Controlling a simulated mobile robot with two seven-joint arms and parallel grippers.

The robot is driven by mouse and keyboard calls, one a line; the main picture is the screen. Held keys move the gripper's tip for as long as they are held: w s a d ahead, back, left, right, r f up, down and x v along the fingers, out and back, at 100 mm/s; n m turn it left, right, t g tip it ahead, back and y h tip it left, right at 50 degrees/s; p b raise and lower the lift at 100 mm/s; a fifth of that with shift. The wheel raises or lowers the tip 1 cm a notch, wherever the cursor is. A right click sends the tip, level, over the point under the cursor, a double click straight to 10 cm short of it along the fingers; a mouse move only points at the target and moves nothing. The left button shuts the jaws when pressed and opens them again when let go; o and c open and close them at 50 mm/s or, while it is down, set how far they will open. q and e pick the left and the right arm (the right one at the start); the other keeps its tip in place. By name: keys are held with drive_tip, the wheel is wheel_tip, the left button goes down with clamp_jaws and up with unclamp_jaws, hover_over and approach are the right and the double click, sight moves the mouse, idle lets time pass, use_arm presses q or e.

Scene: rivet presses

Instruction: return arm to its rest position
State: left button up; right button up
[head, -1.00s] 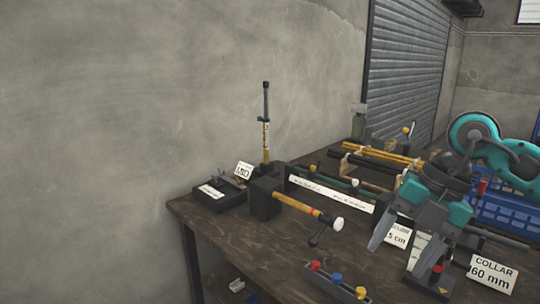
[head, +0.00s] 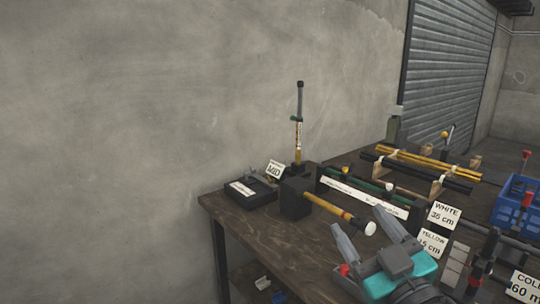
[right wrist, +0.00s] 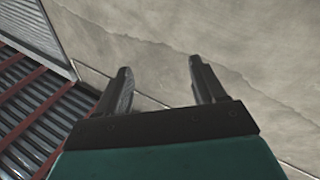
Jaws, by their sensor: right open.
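My right gripper (head: 366,228) is in the lower right of the head view, above the front part of the wooden table (head: 265,228). Its two grey fingers are apart with nothing between them. In the right wrist view the fingers (right wrist: 162,88) are spread and empty, with bare wall and a shutter behind them. The gripper hides part of the table front and part of what lies there. My left gripper is not in view.
A yellow-handled tool (head: 330,206) sticks out from a black block (head: 295,199). An upright press (head: 299,130) stands behind it. Rods lie on racks (head: 436,186) at the back right. Sign cards (head: 444,215) and a blue crate (head: 511,205) are at right. The air above the table's left is clear.

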drive_tip(key=s+d+f+m+g+h, duration=0.3)
drive_tip(key=d+f+m+g+h, duration=0.15)
drive_tip(key=f, duration=0.55)
drive_tip(key=s+d+f+g+h, duration=0.1)
drive_tip(key=s+f+g, duration=1.1)
drive_tip(key=s+f, duration=0.65)
drive_tip(key=w+a+f+t+y+p, duration=0.1)
drive_tip(key=w+a+f+t+p, duration=0.1)
drive_tip(key=w+t, duration=0.4)
wheel_tip(320, 180, down, 2)
drive_tip(key=shift+a+f+t+y+p, duration=0.2)
drive_tip(key=shift+t+y+p, duration=0.2)
drive_tip(key=shift+t, duration=0.25)
